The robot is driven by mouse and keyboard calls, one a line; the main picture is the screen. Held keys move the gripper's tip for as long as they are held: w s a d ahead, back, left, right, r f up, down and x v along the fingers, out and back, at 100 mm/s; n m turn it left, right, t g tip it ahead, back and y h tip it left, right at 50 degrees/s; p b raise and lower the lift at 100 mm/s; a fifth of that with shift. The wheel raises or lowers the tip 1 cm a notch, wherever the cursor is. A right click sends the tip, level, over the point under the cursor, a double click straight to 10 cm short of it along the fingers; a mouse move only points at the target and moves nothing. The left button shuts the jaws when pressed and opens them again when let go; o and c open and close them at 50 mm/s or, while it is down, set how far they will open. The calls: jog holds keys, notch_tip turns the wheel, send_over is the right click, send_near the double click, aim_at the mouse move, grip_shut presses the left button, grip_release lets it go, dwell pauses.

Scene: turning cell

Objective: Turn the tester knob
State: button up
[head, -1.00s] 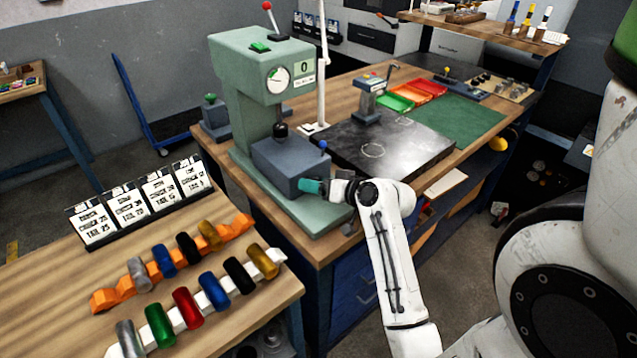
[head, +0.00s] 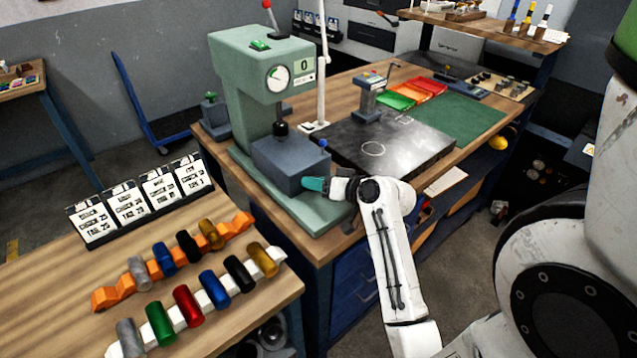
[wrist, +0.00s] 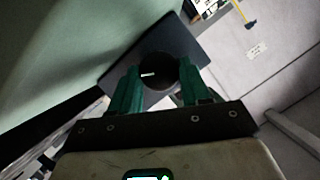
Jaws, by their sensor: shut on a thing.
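The tester (head: 232,62) is a pale green press-like machine on the bench, with a white round dial on its head and a dark grey block (head: 285,160) on its base. My gripper (head: 306,184) is at the front right side of this block, with its teal fingers pointing at it. In the wrist view the fingers (wrist: 159,69) stand on either side of a round black knob (wrist: 157,77) with a short white mark, and are shut on it. The knob sits on a dark grey face. In the head view my fingers hide it.
A dark plate (head: 375,150) and a green mat (head: 462,118) lie to the right on the bench. In front, a table holds several coloured cylinders on an orange rack (head: 103,298) and a white rack (head: 268,253), beside several label cards (head: 127,203).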

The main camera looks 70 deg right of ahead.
jog(key=shift+d+m+t+y, duration=0.1)
jog(key=shift+m+t+y, duration=0.35)
jog(key=shift+m, duration=0.65)
jog(key=o, duration=1)
jog(key=shift+s, duration=0.1)
jog(key=b+v, duration=0.2)
jog(key=v, duration=0.8)
jog(key=shift+s, duration=0.35)
